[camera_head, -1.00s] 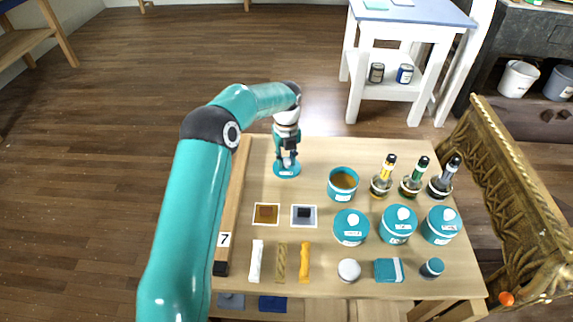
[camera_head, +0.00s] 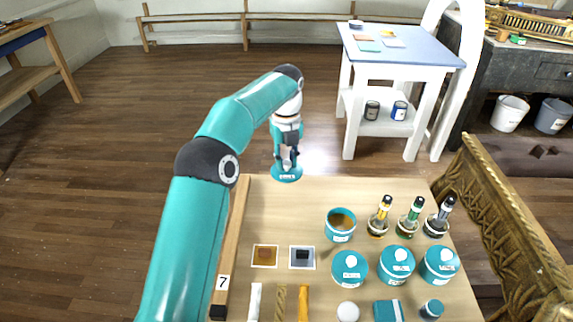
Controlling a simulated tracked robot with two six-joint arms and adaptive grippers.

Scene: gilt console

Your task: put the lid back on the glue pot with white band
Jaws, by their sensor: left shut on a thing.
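My left gripper (camera_head: 288,163) is shut on a round teal lid (camera_head: 287,175), by the grip at its top. The lid appears level and shows over the table's far edge, apparently raised. An open teal pot (camera_head: 340,234) with amber-brown glue inside stands on the table, to the right of and nearer than the lid. Three lidded teal pots (camera_head: 349,271), (camera_head: 396,265), (camera_head: 439,265) stand in a row nearer the front. My right gripper is not in view.
Three bottles (camera_head: 379,223), (camera_head: 409,226), (camera_head: 437,225) stand right of the open pot. Two small square samples (camera_head: 264,256), (camera_head: 302,257) lie left of it. A wooden rail (camera_head: 231,245) runs along the left edge. The table's back left surface is clear.

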